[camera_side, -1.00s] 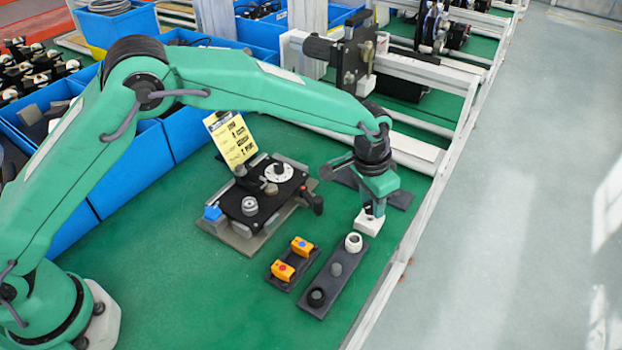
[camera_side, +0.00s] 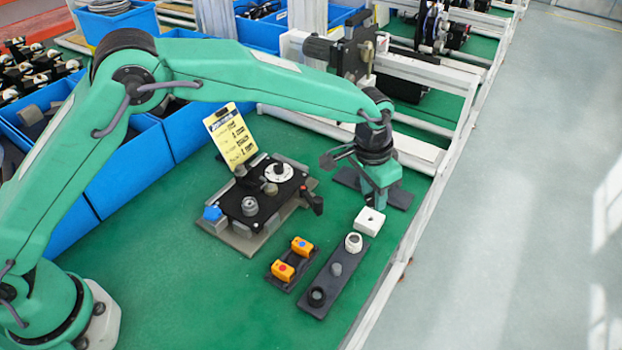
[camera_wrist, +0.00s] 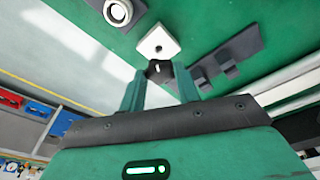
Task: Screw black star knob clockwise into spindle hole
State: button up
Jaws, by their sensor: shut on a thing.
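My gripper (camera_side: 378,203) is just above a white block (camera_side: 369,221) that shows a small hole in its top. In the wrist view my gripper (camera_wrist: 160,86) is shut on the black star knob (camera_wrist: 159,69), which has a white mark and sits between the fingertips. The white block (camera_wrist: 158,44) lies just beyond the knob there. In the side view the fingers hide the knob. The black fixture (camera_side: 263,196) stands to the left, with a white dial (camera_side: 278,172) and a grey round part (camera_side: 249,205) on top. I cannot tell which opening is the spindle hole.
A dark strip (camera_side: 336,277) holds a white ring (camera_side: 353,242), a grey knob and a black ring. Beside it a small tray holds two orange parts (camera_side: 283,271). A yellow card (camera_side: 230,137) stands behind the fixture. A white rail edges the green table on the right.

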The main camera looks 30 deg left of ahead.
jog(key=s+a+r+n, duration=0.2)
jog(key=s+a, duration=0.4)
jog(key=a, duration=0.5)
jog(key=s+a+r+n, duration=0.3)
jog(key=s+a, duration=0.4)
jog(key=a, duration=0.3)
jog(key=shift+a+r+n+y, duration=0.3)
jog(key=shift+a+r+n, duration=0.1)
jog(key=shift+n, duration=0.1)
jog(key=shift+f, duration=0.15)
jog(key=shift+f, duration=1.8)
jog(key=shift+f, duration=1.15)
dwell(1.6)
jog(key=shift+m, duration=0.3)
grip_shut()
